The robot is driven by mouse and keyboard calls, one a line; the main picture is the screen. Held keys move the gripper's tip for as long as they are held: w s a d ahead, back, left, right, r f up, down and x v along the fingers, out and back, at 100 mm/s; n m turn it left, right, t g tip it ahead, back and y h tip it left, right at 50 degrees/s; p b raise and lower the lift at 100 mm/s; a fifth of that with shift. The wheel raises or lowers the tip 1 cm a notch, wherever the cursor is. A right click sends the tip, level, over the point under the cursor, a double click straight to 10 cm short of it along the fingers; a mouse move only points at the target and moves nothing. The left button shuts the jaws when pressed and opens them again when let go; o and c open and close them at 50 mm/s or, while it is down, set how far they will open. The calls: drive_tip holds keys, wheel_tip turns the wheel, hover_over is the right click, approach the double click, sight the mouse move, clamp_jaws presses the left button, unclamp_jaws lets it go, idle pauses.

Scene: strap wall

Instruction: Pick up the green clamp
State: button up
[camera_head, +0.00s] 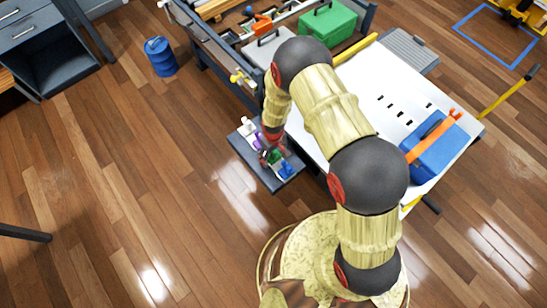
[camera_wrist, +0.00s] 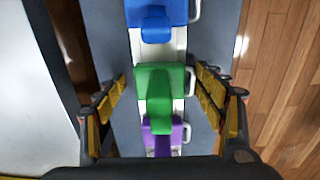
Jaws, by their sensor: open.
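The green clamp (camera_wrist: 155,90) lies in the middle of the wrist view, on a white strip along a grey shelf (camera_wrist: 218,35). A blue clamp (camera_wrist: 155,20) is above it in that view and a purple clamp (camera_wrist: 160,130) is below it. My gripper (camera_wrist: 160,85) is open, with its yellow-padded fingers on either side of the green clamp and apart from it. In the head view my gripper (camera_head: 268,152) is over the shelf (camera_head: 240,150), and the green clamp (camera_head: 275,156) shows only in part beside it. The blue clamp (camera_head: 286,169) is to its lower right.
A white table (camera_head: 385,80) stands right of the shelf, with a blue toolbox (camera_head: 437,150) on it. A green case (camera_head: 328,25) is at the back.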

drive_tip(key=shift+r, duration=0.1)
drive_tip(key=c, duration=1.1)
drive_tip(key=shift+c, duration=0.3)
